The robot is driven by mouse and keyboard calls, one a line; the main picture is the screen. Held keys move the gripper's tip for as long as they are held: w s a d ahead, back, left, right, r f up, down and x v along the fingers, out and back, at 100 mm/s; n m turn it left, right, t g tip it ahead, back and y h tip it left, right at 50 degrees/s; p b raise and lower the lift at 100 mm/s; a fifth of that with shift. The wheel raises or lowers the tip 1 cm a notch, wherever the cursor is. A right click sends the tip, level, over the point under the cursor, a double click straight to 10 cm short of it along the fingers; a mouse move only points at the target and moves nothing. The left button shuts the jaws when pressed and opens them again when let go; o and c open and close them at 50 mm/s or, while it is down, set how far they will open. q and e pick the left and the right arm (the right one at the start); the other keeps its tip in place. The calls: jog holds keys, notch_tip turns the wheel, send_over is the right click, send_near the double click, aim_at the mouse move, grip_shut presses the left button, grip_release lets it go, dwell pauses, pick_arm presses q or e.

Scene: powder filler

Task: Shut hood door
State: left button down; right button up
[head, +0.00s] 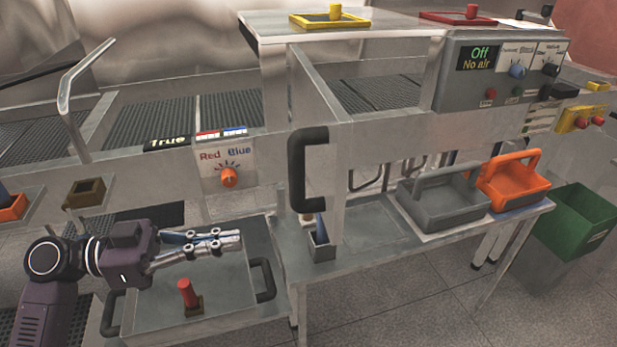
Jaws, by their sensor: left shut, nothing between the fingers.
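The hood door, a pale metal panel (308,100), stands out at an angle from the front of the metal hood, near the middle of the head view. A black bar handle (297,170) is fixed on it. The door looks open, though how far is hard to tell. My left gripper (239,239) is left of the handle and lower in the picture, apart from it. Its fingers are together, point right, and hold nothing. It is above a metal tray. My right gripper is not in view.
The tray (237,290) has black handles and carries a red-topped piece (187,293). A grey basket (443,200) and an orange basket (515,180) stand on the right shelf. A small metal holder (321,248) stands below the door handle. A green bin (575,222) is far right.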

pick_arm(q)
jog(key=r, duration=0.1)
jog(key=p, duration=0.7)
send_near(329, 224)
jog(key=x, duration=0.6)
jog(key=shift+r, duration=0.25)
jog(key=shift+w+d+f, duration=0.1)
jog(key=shift+d+f, duration=0.15)
jog(key=shift+d, duration=0.3)
